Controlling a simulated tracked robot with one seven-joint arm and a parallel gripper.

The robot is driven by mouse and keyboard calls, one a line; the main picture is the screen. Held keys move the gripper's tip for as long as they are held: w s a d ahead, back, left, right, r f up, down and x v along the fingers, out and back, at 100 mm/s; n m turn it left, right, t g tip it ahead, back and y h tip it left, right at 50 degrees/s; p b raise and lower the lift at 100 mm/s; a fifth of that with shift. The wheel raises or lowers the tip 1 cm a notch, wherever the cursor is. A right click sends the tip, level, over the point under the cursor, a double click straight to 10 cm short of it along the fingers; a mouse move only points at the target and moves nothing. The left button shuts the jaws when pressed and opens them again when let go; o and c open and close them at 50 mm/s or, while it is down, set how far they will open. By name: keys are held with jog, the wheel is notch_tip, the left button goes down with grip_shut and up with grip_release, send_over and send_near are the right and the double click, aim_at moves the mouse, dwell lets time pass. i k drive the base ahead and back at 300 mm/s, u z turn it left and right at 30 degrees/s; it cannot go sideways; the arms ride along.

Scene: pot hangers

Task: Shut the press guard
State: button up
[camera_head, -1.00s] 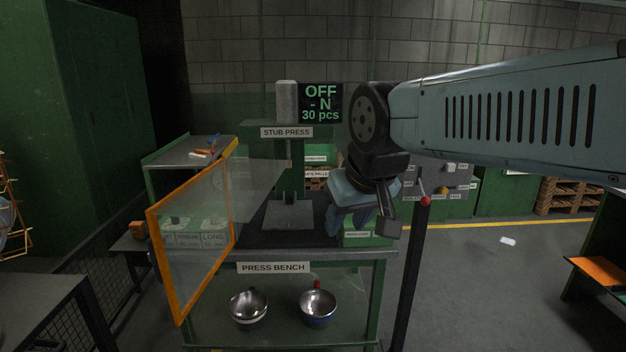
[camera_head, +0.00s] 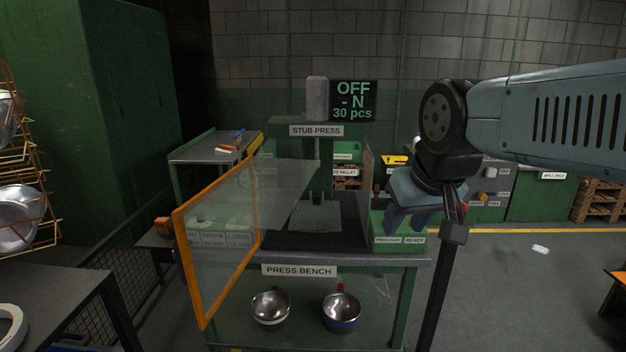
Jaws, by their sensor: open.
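The press guard (camera_head: 221,235) is a clear panel in an orange frame. It stands swung open at the left front of the press bench (camera_head: 299,271), angled towards me. The stub press (camera_head: 316,131) stands behind it at the back of the bench, with its base plate in plain view. My gripper (camera_head: 412,222) is at the right of the bench, pointing down with its fingers apart and empty. It is well apart from the guard, with the width of the bench between them. A dark post partly overlaps its right side.
A dark post (camera_head: 436,290) stands at the bench's front right. Two metal bowls (camera_head: 270,308) (camera_head: 341,312) rest on the lower shelf. A wire rack (camera_head: 27,165) is at far left.

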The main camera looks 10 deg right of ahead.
aim_at(181, 245)
jog(key=i, duration=0.9)
jog(key=u, duration=0.05)
